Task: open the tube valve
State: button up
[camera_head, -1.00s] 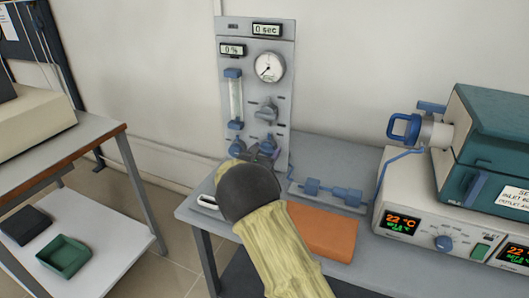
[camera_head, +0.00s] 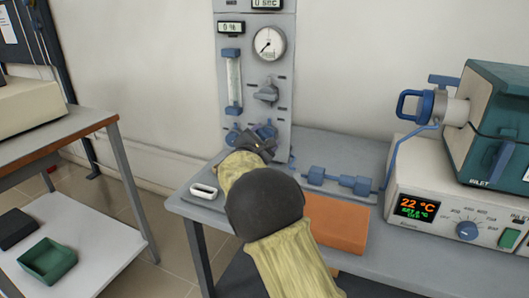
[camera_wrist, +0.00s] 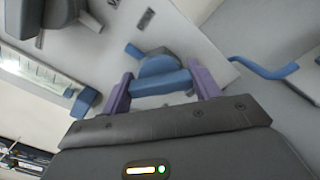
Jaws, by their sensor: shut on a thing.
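The grey gas panel (camera_head: 286,108) stands at the back of the bench, with a round gauge, a flow tube and a grey middle knob. Low on it are two blue valve knobs, the left one (camera_head: 233,134) and the right one (camera_head: 266,130). My gripper (camera_head: 260,140) is at the right one, and my arm hides part of the area. In the wrist view my gripper's purple fingers (camera_wrist: 163,80) are shut on the blue bar handle (camera_wrist: 160,84) of that knob, one finger at each end.
A furnace with a teal body (camera_head: 490,90) and a blue-handled tube end (camera_head: 415,105) stands at the right. Blue fittings (camera_head: 338,181), an orange block (camera_head: 335,222) and a white oval handle (camera_head: 203,190) lie on the bench (camera_head: 375,150). A side table (camera_head: 60,140) stands left.

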jog(key=m+b, duration=0.3)
jog(key=b, duration=0.2)
jog(key=f+m+b, duration=0.1)
jog(key=m+b, duration=0.2)
jog(key=b, duration=0.3)
jog(key=shift+m, duration=0.3)
jog(key=m+b, duration=0.2)
jog(key=b, duration=0.1)
jog(key=shift+r, duration=0.15)
jog(key=shift+r+m+b, duration=0.15)
jog(key=shift+m+b, duration=0.75)
jog(key=shift+r, duration=0.1)
jog(key=o, duration=1)
jog(key=shift+s, duration=0.1)
jog(key=p+v, duration=0.2)
jog(key=v, duration=1.5)
jog(key=shift+s+a, duration=0.1)
jog(key=shift+s, duration=0.05)
